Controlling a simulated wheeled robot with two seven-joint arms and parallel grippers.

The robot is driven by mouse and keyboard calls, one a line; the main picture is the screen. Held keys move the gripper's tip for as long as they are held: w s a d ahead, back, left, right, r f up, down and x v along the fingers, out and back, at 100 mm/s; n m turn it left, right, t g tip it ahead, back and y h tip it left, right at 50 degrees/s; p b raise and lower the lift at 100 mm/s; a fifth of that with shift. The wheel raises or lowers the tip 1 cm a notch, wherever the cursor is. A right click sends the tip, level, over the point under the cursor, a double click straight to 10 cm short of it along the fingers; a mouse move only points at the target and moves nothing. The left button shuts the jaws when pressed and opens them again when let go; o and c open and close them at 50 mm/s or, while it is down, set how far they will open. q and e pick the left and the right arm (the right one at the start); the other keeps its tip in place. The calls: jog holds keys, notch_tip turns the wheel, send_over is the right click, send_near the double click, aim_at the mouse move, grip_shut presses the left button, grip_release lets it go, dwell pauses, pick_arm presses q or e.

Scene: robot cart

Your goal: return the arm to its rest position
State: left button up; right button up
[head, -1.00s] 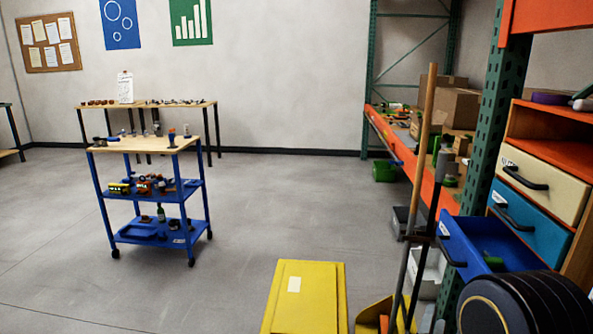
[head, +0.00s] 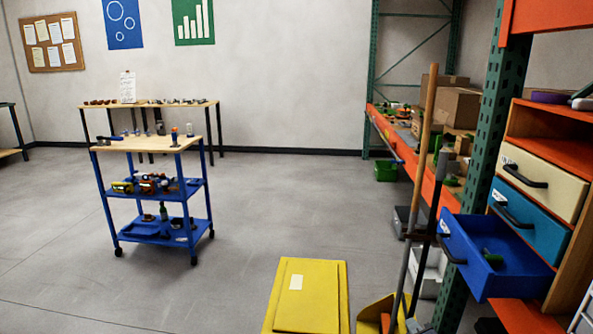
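Neither of my grippers shows in the head view, so I cannot see what they hold or how they stand. The blue drawer (head: 462,226) at the right is pulled open, with a small green object (head: 491,258) inside it. The teal drawer (head: 536,220) and the cream drawer (head: 547,178) above it are shut.
A blue cart (head: 160,190) with several small items stands on the open floor at left. A yellow panel (head: 311,297) lies at bottom centre. Long-handled tools (head: 424,150) lean beside the green rack post (head: 495,130). The middle floor is clear.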

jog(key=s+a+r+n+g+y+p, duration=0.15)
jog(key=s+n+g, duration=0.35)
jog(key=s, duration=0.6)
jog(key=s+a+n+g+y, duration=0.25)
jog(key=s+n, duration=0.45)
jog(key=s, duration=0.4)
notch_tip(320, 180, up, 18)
jog(key=p, duration=1.7)
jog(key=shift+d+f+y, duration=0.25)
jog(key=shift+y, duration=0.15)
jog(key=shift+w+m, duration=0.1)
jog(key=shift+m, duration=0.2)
